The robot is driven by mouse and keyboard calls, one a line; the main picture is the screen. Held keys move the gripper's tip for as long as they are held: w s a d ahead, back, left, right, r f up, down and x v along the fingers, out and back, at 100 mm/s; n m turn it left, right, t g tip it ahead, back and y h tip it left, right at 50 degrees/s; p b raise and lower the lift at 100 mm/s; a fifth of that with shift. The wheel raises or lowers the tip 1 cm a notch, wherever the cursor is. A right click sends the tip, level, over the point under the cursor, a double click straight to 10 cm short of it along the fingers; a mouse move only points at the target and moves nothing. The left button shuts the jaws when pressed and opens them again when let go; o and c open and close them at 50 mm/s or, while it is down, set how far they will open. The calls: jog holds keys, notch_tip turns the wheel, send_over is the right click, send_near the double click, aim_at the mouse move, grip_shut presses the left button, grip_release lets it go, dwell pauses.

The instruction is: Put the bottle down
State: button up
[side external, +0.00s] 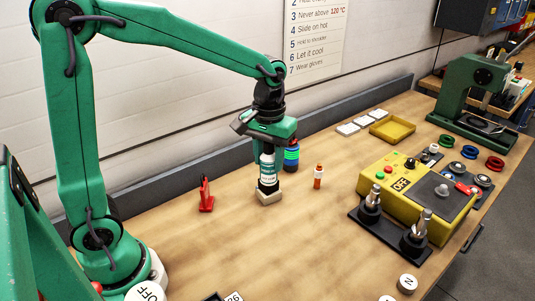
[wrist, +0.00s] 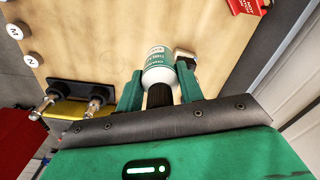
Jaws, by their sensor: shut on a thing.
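The bottle (side external: 267,172) is white with a green label, upright below my gripper (side external: 268,148) in the side external view. In the wrist view the bottle (wrist: 160,62) has a black ribbed cap and lies between the two green fingers of my gripper (wrist: 159,82), which is shut on it. A small pale block (side external: 269,195) shows at the bottle's lower end. I cannot tell whether the bottle rests on it, touches it or stands behind it.
A blue-and-green banded cylinder (side external: 291,156) stands close behind the bottle, and a small orange bottle with a white cap (side external: 318,177) to its right. A red item (side external: 205,195) is to the left. A yellow machine (side external: 405,190) stands at right. Bare wooden bench (side external: 255,245) lies in front.

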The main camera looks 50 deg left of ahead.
jog(key=shift+w+a+r+m, duration=0.35)
jog(key=shift+w+a+m, duration=0.35)
jog(key=shift+m, duration=0.4)
jog(key=shift+w+a+r+m, duration=0.3)
jog(key=shift+w+a+m, duration=0.4)
jog(key=shift+m, duration=0.4)
jog(key=shift+w+d, duration=0.1)
jog(key=s+d+f+m, duration=0.4)
jog(key=s+d+m, duration=0.15)
jog(key=s, duration=0.35)
jog(key=w+a+f, duration=0.4)
jog(key=a+f, duration=0.2)
jog(key=a, duration=0.4)
jog(key=shift+w+f, duration=0.3)
jog(key=shift+f, duration=0.05)
jog(key=shift+f, duration=2)
jog(key=shift+f, duration=0.2)
